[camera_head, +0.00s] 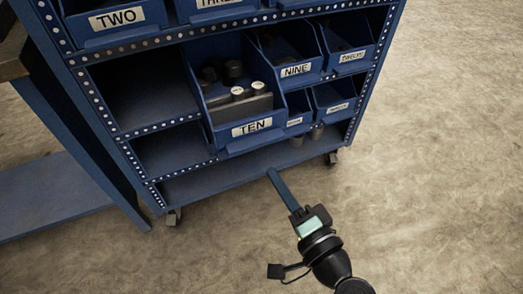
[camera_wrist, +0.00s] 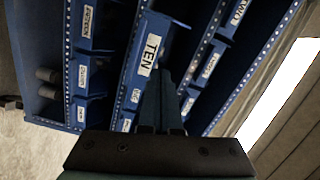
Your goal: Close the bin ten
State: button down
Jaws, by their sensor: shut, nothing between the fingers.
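Bin ten (camera_head: 220,128) is a blue bin with a white label reading TEN on its front. It juts out of the middle shelf of the blue rack, past the bins beside it. Dark cylindrical parts, two with pale tops, and a dark block lie in it. Its front also shows in the wrist view (camera_wrist: 144,75), with the label turned sideways. My gripper (camera_head: 271,173) is shut and empty. In the head view its fingertips appear just below and right of the bin's front. In the wrist view the fingers (camera_wrist: 164,75) overlap the bin's label side; I cannot tell whether they touch it.
The blue rack (camera_head: 130,134) stands on casters. Bin nine (camera_head: 276,70) and a bin labelled twelve (camera_head: 349,62) sit right of bin ten, with smaller bins below. Bin two (camera_head: 116,30) is above. A blue table frame stands left. The floor (camera_head: 440,190) at right is clear.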

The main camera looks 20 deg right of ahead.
aim_at(257, 146)
jog(key=s+d+f+m+h, duration=0.1)
jog(key=s+d+f+m, duration=0.1)
jog(key=s+f+m, duration=0.25)
jog(key=shift+n, duration=0.45)
jog(key=w, duration=0.4)
jog(key=w+b, duration=0.1)
jog(key=w, duration=0.4)
jog(key=w+b, duration=0.1)
jog(key=w, duration=0.4)
jog(key=shift+w+a, duration=0.2)
jog(key=shift+a, duration=0.2)
